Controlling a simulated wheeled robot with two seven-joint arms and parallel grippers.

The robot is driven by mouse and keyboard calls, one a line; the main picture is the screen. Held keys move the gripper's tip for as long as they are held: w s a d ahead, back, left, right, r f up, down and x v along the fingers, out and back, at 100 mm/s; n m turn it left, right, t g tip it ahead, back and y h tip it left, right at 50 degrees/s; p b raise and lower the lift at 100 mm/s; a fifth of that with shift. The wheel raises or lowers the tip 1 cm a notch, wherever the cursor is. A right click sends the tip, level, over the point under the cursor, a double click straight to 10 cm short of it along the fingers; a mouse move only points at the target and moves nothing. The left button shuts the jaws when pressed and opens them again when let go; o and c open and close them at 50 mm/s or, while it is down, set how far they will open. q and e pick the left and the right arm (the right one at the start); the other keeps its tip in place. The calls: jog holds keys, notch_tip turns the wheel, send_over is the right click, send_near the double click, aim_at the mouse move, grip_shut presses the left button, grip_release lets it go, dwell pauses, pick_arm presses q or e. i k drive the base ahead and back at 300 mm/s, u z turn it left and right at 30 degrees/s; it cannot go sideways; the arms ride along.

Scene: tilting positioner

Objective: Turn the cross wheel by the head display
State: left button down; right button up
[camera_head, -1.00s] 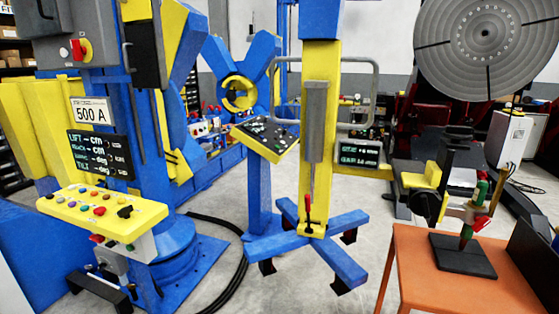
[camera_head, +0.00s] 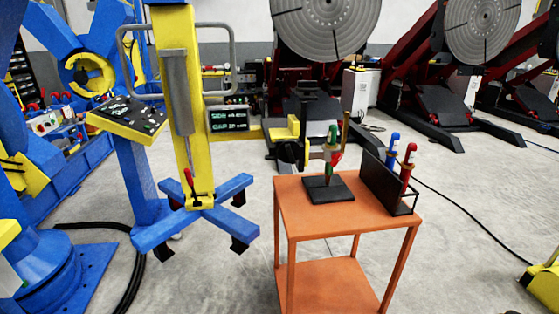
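A small dark display (camera_head: 228,118) with pale text is fixed to the right of the yellow column (camera_head: 180,90) on the blue cross-shaped foot. A yellow arm runs right from it to a head (camera_head: 293,130) with yellow and black parts. A dark rounded part (camera_head: 288,152) hangs under that head; I cannot tell if it is the cross wheel. No cross wheel shows clearly. Neither of my grippers is in view.
An orange table (camera_head: 350,210) stands right of the column, with a black stand (camera_head: 328,189) and a rack (camera_head: 388,182) holding red and blue handled tools. A tilted control panel (camera_head: 130,115) is left. Cables lie on the floor. Open floor is at the right.

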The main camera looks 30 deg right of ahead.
aim_at(289, 151)
jog(key=u, duration=0.55)
jog(key=k, duration=1.2)
jog(key=u, duration=0.65)
jog(key=i, duration=1.95)
jog(key=z, duration=1.3)
jog(key=i, duration=0.8)
jog(key=z, duration=0.6)
